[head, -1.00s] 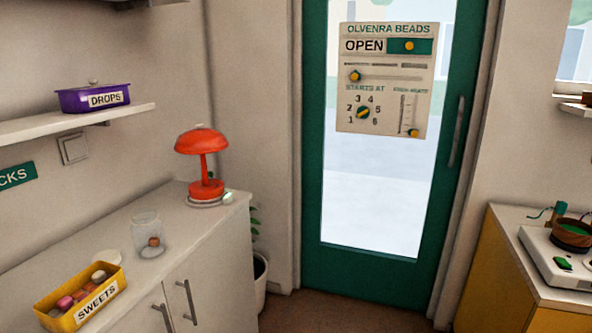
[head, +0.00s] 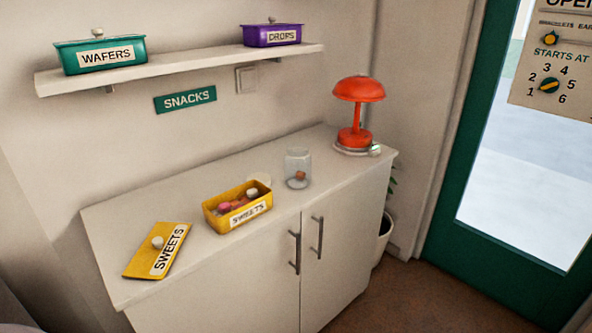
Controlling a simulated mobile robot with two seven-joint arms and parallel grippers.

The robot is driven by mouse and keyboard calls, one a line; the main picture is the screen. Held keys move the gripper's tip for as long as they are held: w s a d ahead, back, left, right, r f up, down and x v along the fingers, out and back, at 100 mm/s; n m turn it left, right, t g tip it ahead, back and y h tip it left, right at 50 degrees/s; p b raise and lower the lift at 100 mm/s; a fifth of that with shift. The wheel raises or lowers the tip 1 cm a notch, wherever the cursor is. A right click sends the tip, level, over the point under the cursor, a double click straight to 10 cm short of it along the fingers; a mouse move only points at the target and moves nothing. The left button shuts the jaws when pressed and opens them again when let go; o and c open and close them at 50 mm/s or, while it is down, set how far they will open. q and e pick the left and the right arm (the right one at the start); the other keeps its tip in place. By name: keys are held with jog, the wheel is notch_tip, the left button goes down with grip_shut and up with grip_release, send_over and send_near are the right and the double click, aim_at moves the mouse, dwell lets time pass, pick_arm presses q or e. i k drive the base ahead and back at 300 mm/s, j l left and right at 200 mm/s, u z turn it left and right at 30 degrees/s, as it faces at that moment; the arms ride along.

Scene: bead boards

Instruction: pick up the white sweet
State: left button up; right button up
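A white sweet (head: 252,192) shows inside the open yellow sweets box (head: 222,224), at its right end. Several pink and brownish sweets (head: 230,206) lie to the left of it in the same box. The box stands on the white cabinet top, near its front edge. Its yellow lid (head: 147,262), with a white knob and a SWEETS label, lies on the cabinet top to the left. Neither of my grippers is in view.
A glass jar (head: 297,168) with a brown piece inside stands right of the box. A red lamp (head: 356,112) stands at the right end. The shelf (head: 190,66) above holds a green wafers box (head: 100,54) and a purple drops box (head: 272,35).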

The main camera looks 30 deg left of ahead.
aim_at(253, 194)
jog(key=i+l+u, duration=0.15)
jog(key=i+u, duration=0.2)
jog(key=i+l+u, duration=0.2)
jog(key=u, duration=0.15)
